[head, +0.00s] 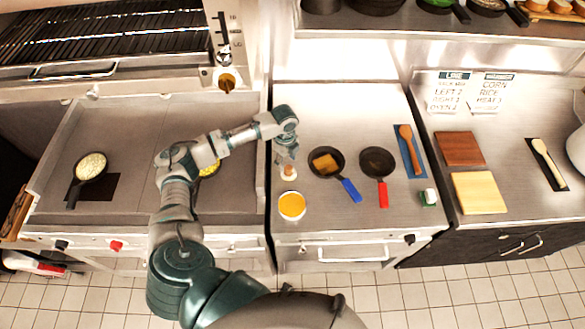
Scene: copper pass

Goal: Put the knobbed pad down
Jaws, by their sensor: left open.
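What looks like the knobbed pad (288,173), a small tan and whitish piece, is at the left side of the middle steel counter (330,220), just behind the bowl of yellow contents (291,205). My left gripper (287,157) is directly over it, pointing down, with its jaws open. The fingertips are small and partly hide the pad's top. I cannot tell whether they touch it. My right gripper is not in view.
A pan with a blue handle (325,164) and a pan with a red handle (378,165) are right of the gripper. My left arm crosses the griddle (120,130), where another pan (90,167) lies.

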